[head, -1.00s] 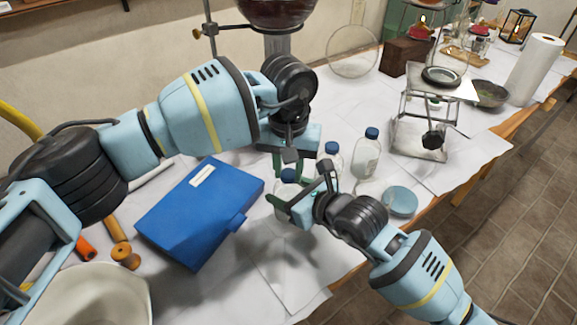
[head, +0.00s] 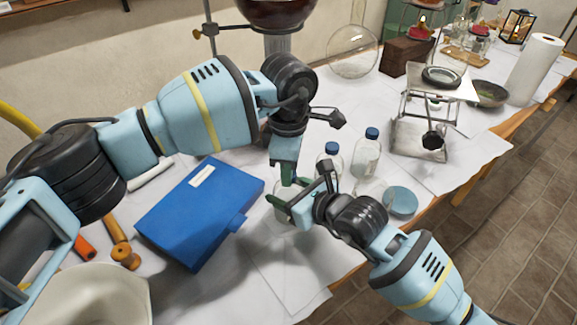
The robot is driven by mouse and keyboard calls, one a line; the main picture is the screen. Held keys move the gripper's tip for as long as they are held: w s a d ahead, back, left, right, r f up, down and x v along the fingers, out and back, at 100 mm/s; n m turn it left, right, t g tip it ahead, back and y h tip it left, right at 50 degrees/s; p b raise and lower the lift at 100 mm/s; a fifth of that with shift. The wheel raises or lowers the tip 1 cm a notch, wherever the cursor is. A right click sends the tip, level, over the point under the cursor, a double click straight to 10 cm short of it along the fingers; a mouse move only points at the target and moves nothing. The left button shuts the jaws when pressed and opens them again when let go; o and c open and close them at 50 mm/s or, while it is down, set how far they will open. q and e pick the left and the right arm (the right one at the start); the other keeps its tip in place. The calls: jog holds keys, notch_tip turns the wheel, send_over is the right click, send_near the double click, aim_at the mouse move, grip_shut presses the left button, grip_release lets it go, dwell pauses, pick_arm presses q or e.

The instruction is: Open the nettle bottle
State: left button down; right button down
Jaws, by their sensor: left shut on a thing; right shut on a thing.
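My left gripper (head: 287,183) points down over a clear bottle (head: 284,212) and is shut on its cap, which its fingers hide. My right gripper (head: 290,208) is shut on the same bottle's body from the right. The bottle stands upright near the blue case, mostly hidden by both grippers. Just to the right stand two more clear bottles with blue caps, a nearer one (head: 331,163) and a taller one (head: 367,158). I cannot read any label, so I cannot tell by name which bottle is nettle.
A blue case (head: 198,212) lies left of the held bottle. A round pale blue dish (head: 401,201) sits near the table's right edge. A metal stand (head: 420,130) is behind it. A white bowl (head: 85,298) is at the front left. White paper in front is clear.

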pick_arm(q)
jog(key=n, duration=1.5)
jog(key=shift+n, duration=0.4)
jog(key=n, duration=0.4)
jog(key=shift+n, duration=0.3)
jog(key=n, duration=1.1)
jog(key=shift+r+n, duration=0.1)
jog(key=shift+n, duration=0.2)
